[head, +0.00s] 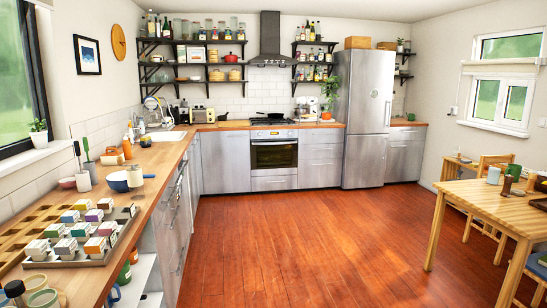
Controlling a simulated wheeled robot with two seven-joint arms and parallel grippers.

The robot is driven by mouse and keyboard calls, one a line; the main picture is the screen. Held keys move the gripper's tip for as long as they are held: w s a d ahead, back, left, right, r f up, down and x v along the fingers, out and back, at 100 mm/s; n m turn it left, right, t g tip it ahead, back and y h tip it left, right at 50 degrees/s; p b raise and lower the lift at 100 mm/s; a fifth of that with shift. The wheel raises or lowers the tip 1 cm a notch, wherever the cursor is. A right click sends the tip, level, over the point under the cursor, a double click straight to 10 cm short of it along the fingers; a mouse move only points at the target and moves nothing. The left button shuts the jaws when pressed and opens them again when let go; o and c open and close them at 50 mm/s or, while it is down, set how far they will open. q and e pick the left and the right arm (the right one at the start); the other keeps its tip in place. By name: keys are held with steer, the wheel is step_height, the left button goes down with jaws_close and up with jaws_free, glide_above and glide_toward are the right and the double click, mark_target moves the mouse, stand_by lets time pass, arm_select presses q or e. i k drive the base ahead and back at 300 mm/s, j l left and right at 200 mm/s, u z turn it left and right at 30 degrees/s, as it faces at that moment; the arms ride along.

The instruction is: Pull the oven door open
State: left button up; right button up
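The oven (274,150) is built into the steel fronts along the far wall, below a hob with a dark pan on it. Its door (274,156) has a dark glass window and looks closed. A light horizontal handle (274,142) runs across the top of the door. The oven is far from me, across the wooden floor. Neither of my grippers is in the head view, and neither arm shows.
A wooden counter (150,165) runs along the left, with a tray of small boxes (88,232) near me. A wooden table (490,195) with chairs stands at the right. The floor (290,245) between is clear up to the oven.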

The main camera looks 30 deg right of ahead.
mark_target(275, 156)
steer(key=i+l+z, duration=0.6)
steer(key=i, duration=0.25)
steer(key=i+l+z, duration=0.15)
steer(key=i+z, duration=0.15)
steer(key=i, duration=0.15)
steer(key=i+z, duration=0.3)
steer(key=i, duration=1.6)
steer(key=i+l, duration=0.15)
steer(key=i, duration=2.75)
steer(key=i+l, duration=0.15)
steer(key=i, duration=1.3)
steer(key=i+u, duration=0.2)
steer(key=i, duration=0.2)
steer(key=i+l+u, duration=0.2)
steer(key=i, duration=0.25)
